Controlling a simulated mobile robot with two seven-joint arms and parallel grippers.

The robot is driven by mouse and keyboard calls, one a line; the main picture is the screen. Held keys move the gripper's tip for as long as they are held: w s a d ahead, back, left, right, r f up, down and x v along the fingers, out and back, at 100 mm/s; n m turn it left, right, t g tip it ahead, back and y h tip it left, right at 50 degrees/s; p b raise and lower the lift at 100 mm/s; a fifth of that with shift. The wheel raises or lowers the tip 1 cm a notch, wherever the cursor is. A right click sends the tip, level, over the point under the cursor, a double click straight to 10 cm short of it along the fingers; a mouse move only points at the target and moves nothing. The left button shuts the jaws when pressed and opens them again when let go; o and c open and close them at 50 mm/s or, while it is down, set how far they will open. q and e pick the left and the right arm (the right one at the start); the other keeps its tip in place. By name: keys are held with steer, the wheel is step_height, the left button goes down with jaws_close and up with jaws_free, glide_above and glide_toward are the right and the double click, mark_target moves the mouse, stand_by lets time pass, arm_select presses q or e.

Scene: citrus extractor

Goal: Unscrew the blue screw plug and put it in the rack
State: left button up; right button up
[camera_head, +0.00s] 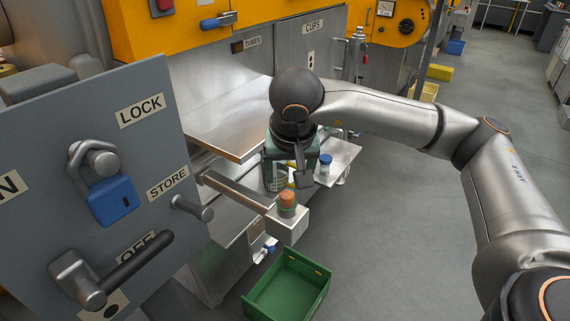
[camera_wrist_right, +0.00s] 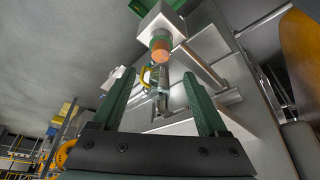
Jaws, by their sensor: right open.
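A small blue-topped piece (camera_head: 325,160) stands upright on a pale metal shelf (camera_head: 345,152), right of my right gripper. Another small blue piece (camera_head: 269,248) shows low on the machine front, below the pale block. I cannot tell which is the screw plug, and no rack is clearly recognisable. My right gripper (camera_head: 291,177) hangs above and behind the block, partly hidden by its own wrist. In the right wrist view its two green fingers (camera_wrist_right: 160,76) are wide apart, with nothing held between them. My left gripper is not in view.
An orange-topped plug (camera_head: 287,200) stands on a pale block (camera_head: 288,222); it also shows in the right wrist view (camera_wrist_right: 161,46). A green crate (camera_head: 288,287) sits on the floor below. A grey panel with a blue padlock (camera_head: 113,200) and levers fills the left.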

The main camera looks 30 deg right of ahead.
mark_target(287, 194)
steer(key=x, duration=1)
steer(key=shift+f+b, duration=0.2)
steer(key=shift+b, duration=0.1)
steer(key=shift+c, duration=0.4)
jaws_close()
steer(key=shift+o, duration=0.4)
jaws_free()
steer(key=shift+r, duration=0.15)
steer(key=v, duration=1.2)
steer(key=shift+r+p, duration=0.2)
steer(key=shift+p, duration=0.25)
